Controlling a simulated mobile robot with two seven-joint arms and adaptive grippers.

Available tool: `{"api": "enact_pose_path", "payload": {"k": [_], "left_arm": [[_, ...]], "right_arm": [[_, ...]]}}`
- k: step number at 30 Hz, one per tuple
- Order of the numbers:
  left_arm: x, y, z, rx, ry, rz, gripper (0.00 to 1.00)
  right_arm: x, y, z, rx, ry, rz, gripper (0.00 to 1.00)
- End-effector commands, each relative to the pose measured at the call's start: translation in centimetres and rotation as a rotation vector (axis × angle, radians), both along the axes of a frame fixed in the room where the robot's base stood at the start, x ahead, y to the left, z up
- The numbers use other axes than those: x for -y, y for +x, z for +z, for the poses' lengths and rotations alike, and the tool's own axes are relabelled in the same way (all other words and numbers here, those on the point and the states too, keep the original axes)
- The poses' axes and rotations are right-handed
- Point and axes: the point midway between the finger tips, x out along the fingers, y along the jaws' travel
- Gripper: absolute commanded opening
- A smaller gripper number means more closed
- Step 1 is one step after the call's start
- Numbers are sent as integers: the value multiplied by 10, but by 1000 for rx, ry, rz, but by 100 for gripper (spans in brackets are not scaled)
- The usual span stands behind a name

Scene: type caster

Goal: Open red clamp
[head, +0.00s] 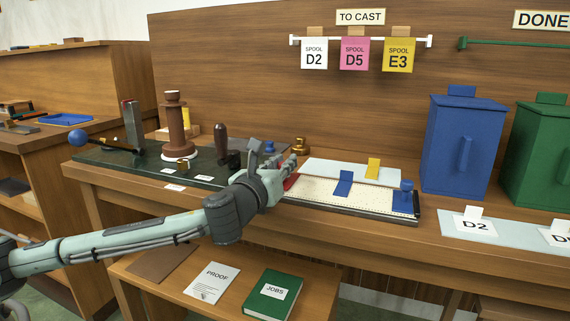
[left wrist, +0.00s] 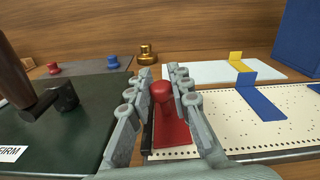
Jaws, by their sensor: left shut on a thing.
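The red clamp (left wrist: 172,134) has a round red knob and a flat red plate, at the left end of a cream dotted board (left wrist: 225,115). In the left wrist view the knob is between the fingers of my left gripper (left wrist: 162,88), which is shut on it. In the head view the left gripper (head: 290,163) hides most of the red clamp, and only a red bit (head: 291,182) shows. My right gripper is in neither view.
A blue clamp (head: 403,196) stands at the board's right end. A blue tab (head: 343,183) and a yellow tab (head: 373,168) are nearby. A brass weight (head: 300,146) stands behind. A dark-handled machine (head: 221,140) is left; a blue bin (head: 461,148) is right.

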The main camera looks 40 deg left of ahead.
Motion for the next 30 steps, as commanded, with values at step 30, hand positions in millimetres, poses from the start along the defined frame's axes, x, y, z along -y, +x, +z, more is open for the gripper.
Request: {"api": "enact_pose_path", "payload": {"k": [30], "left_arm": [[-34, -8, -5, 184, -761, 2, 0]], "right_arm": [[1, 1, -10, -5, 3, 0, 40]]}}
